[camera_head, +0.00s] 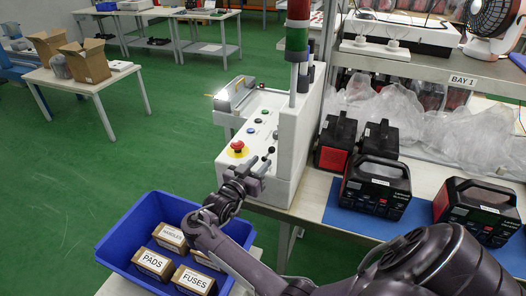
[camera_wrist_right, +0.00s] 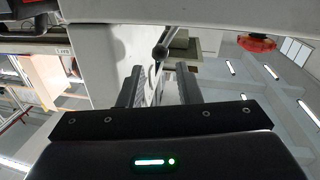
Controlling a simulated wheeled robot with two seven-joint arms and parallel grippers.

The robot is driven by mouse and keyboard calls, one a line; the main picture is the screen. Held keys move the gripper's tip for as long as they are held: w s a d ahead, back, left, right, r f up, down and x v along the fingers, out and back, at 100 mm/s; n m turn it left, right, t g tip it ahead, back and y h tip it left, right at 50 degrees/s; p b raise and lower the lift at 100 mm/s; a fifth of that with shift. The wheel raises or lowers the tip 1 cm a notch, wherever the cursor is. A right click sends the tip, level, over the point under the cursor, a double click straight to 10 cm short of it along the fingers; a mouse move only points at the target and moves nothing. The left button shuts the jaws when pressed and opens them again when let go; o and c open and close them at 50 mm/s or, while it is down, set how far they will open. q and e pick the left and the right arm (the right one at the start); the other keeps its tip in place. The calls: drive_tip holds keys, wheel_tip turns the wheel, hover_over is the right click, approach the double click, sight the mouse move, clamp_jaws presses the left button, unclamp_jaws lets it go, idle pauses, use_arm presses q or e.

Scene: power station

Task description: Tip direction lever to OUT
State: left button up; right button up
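The direction lever (camera_head: 271,150) is a thin black stick with a dark ball knob, on the front of the white control box (camera_head: 292,150). Any lever markings are unreadable. My left gripper is out of view.
A red emergency stop (camera_head: 238,147) and small buttons sit beside the lever. A blue bin (camera_head: 128,222) with labelled boxes is below my right forearm. Black-and-red power stations (camera_head: 375,186) stand on the bench to the right.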

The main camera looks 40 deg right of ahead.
sight(270, 152)
drive_tip(key=shift+p+x, duration=0.4)
drive_tip(key=shift+x, duration=2.3)
clamp_jaws()
